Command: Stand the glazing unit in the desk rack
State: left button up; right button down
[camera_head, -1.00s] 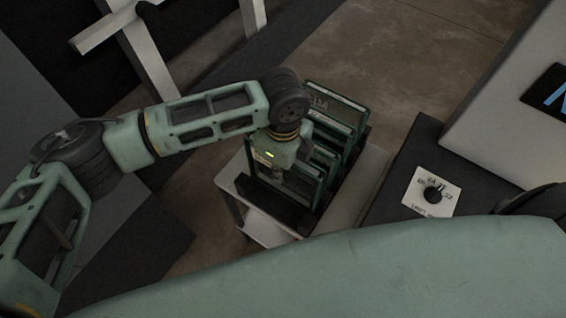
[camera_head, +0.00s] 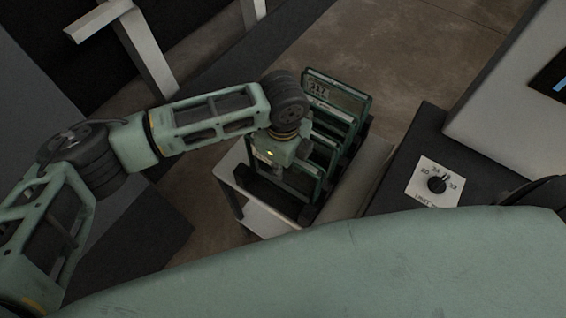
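The desk rack (camera_head: 247,186) is a dark frame on a small white table, below and beyond my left arm. Several green-edged glass units stand upright in it, one behind another; the far one (camera_head: 338,97) carries a label. My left gripper (camera_head: 281,172) points down at the front unit (camera_head: 303,181), at its top edge. Its fingers are mostly hidden by the wrist, so whether they grip the unit cannot be told. My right gripper is not in view; a large green arm link of mine fills the bottom.
The white table (camera_head: 262,220) has a bare front edge. A dark cabinet with a dial plate (camera_head: 435,183) stands to the right, beside a pale machine (camera_head: 505,110) with a screen. A white frame (camera_head: 145,50) stands at the upper left. Open floor (camera_head: 420,50) lies behind.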

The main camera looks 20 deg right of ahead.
pick_arm(q)
jog(key=o, duration=0.5)
jog(key=shift+r, duration=0.1)
jog(key=shift+o, duration=0.2)
notch_tip(320, 180, up, 12)
jog(key=shift+f, duration=0.1)
dwell(0.5)
